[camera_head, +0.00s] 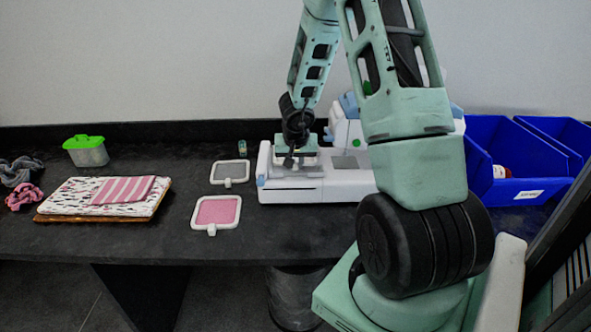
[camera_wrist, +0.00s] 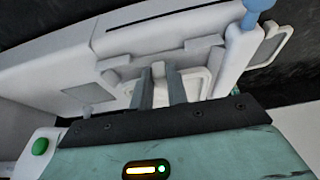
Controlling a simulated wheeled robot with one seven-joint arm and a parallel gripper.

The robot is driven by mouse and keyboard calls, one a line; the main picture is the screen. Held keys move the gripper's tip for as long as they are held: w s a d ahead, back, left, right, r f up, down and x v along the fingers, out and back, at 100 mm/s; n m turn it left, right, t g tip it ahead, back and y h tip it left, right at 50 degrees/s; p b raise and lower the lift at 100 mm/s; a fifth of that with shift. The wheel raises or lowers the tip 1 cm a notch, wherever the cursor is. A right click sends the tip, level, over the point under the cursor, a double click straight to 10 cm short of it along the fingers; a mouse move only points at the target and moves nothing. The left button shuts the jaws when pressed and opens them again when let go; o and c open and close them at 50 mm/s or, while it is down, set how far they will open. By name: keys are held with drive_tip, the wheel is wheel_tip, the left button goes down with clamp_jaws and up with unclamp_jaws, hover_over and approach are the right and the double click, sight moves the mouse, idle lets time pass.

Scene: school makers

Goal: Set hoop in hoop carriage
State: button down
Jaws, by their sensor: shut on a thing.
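My gripper (camera_head: 289,162) is low over the left part of the white embroidery machine (camera_head: 320,190). In the wrist view its two fingers (camera_wrist: 160,88) are shut on the small tab of a white hoop (camera_wrist: 196,82). The fingers hide part of this hoop, and the hoop's fabric is hard to make out. The hoop is at the machine's white bed, close to two raised white blocks, one of them on the right (camera_wrist: 204,42), which may belong to the hoop carriage. I cannot tell whether the hoop is seated or held just above.
Two other hoops lie on the dark table, one grey-filled (camera_head: 230,172), one pink-filled (camera_head: 216,211). Folded fabrics (camera_head: 105,195), a green-lidded box (camera_head: 86,151) and scrunchies (camera_head: 25,197) are at left. Blue bins (camera_head: 513,160) stand at right. A small spool (camera_head: 242,148) stands behind the hoops.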

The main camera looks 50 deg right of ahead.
drive_tip(key=shift+f, duration=0.15)
drive_tip(key=c, duration=1.4)
unclamp_jaws()
